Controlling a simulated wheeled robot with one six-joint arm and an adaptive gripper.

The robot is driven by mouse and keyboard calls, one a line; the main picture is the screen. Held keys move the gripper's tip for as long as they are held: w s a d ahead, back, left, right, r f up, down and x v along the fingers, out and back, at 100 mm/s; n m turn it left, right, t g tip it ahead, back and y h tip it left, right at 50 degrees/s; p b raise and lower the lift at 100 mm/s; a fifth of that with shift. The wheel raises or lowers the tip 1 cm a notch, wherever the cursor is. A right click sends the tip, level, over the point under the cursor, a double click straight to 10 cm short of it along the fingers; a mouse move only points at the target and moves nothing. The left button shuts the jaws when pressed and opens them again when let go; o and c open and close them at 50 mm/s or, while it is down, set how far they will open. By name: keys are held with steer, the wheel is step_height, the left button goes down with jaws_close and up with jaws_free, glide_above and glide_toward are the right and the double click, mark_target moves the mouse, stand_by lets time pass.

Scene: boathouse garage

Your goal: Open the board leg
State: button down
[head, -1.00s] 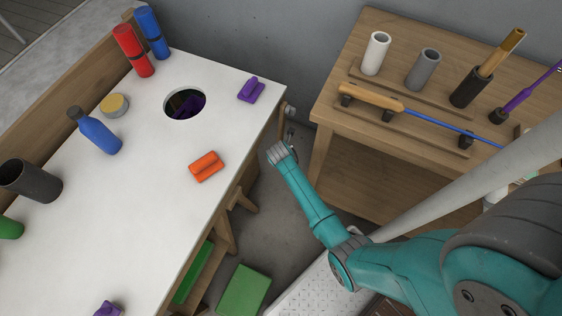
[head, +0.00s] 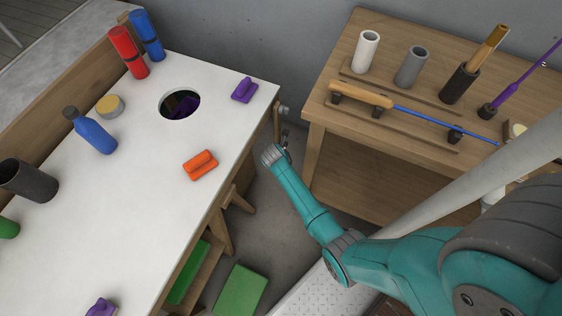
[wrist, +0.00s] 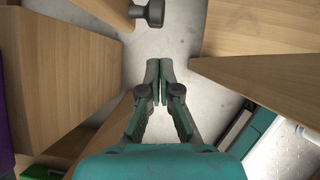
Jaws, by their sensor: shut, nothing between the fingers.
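The white-topped board (head: 140,210) fills the left of the head view. At its far right end a wooden leg piece (head: 277,127) with a grey knob (head: 284,109) shows beside the edge. In the wrist view a wooden piece (wrist: 105,8) with a dark round knob (wrist: 151,13) lies beyond the fingertips; it looks like the same leg. My gripper (wrist: 159,66) is shut and empty, pointing toward the knob with a gap of bare floor between. In the head view my gripper's fingers are mostly hidden behind my wrist, low beside the board's right edge.
A wooden bench (head: 318,109) with a tool rack stands at the right. Grey floor lies between it and the board. A green box (head: 240,289) sits on the floor below.

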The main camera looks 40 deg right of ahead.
steer(key=a+v, duration=0.1)
steer(key=v, duration=0.9)
steer(key=shift+s+a+f, duration=0.2)
steer(key=shift+s+f, duration=0.05)
steer(key=shift+s, duration=0.15)
steer(key=s+a+r+m+t+y, duration=0.1)
steer(key=s+a+r+m+t, duration=0.3)
steer(key=s, duration=0.6)
steer(key=s+a+m+t+y, duration=0.2)
steer(key=s+a+m, duration=0.5)
steer(key=s, duration=0.3)
steer(key=s+a+r+m+t, duration=0.1)
steer(key=s+r+m, duration=0.3)
steer(key=r, duration=0.4)
steer(key=s+a+r+m+t+y, duration=0.1)
steer(key=s+r+m, duration=0.3)
steer(key=r, duration=0.5)
steer(key=s+a+r+m+t+y, duration=0.1)
steer(key=s+a+r+m+t, duration=0.1)
steer(key=s+r, duration=0.4)
step_height(320, 180, up, 3)
steer(key=m+t, duration=0.1)
steer(key=m, duration=0.1)
steer(key=shift+s+a+m+t, duration=0.15)
steer(key=shift+s+m+t, duration=0.15)
steer(key=shift+m, duration=0.1)
stand_by(0.7)
